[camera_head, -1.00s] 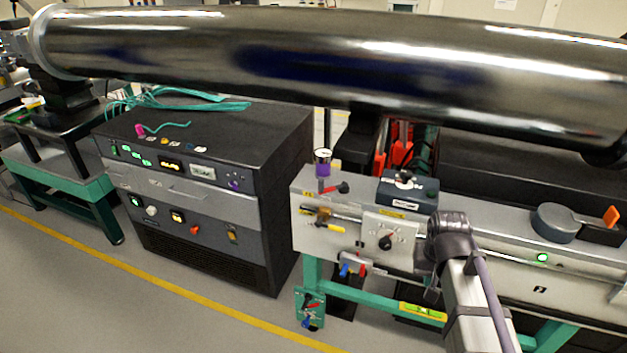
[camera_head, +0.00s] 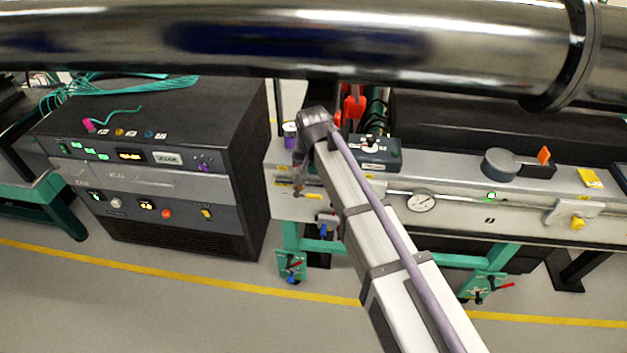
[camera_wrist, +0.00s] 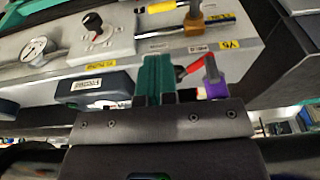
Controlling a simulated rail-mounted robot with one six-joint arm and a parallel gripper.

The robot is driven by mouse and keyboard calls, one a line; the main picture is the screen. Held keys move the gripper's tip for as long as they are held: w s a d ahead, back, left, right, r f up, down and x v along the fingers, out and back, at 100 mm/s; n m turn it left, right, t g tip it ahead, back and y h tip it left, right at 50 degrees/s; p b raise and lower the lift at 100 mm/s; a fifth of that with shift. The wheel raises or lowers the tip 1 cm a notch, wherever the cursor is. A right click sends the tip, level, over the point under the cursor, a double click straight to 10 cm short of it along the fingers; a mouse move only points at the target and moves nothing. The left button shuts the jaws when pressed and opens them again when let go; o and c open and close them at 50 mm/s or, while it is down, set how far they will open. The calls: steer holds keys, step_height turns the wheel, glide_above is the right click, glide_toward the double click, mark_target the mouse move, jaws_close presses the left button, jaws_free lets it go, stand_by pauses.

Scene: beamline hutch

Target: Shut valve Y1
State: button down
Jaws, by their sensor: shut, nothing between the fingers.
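My gripper (camera_wrist: 158,60) has its teal fingers together and empty in the wrist view. In the head view it hangs over the left end of the bench, mostly hidden by my arm. To the right of the fingers in the wrist view is a valve with a red handle (camera_wrist: 195,65), beside a purple part (camera_wrist: 215,88). A brass valve (camera_wrist: 193,24) with a yellow handle (camera_wrist: 160,6) is on the panel beyond. The yellow handle also shows in the head view (camera_head: 313,196). Their labels are too small and turned over to read surely, so I cannot tell which is Y1.
A dark box (camera_wrist: 100,88), a black knob (camera_wrist: 93,21) and a gauge (camera_wrist: 34,49) are left of the fingers. Blue-handled valve (camera_head: 327,226) hangs below the panel. A large shiny pipe (camera_head: 300,40) crosses above. A control cabinet (camera_head: 150,175) stands left; floor in front is clear.

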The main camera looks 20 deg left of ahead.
mark_target(314, 196)
steer(key=w+f+b, duration=0.1)
steer(key=f+b, duration=0.7)
steer(key=w+f+b, duration=0.1)
steer(key=f+b, duration=0.3)
steer(key=f, duration=0.1)
steer(key=shift+w+a+f, duration=0.1)
steer(key=shift+w+a, duration=0.2)
steer(key=shift+s, duration=0.1)
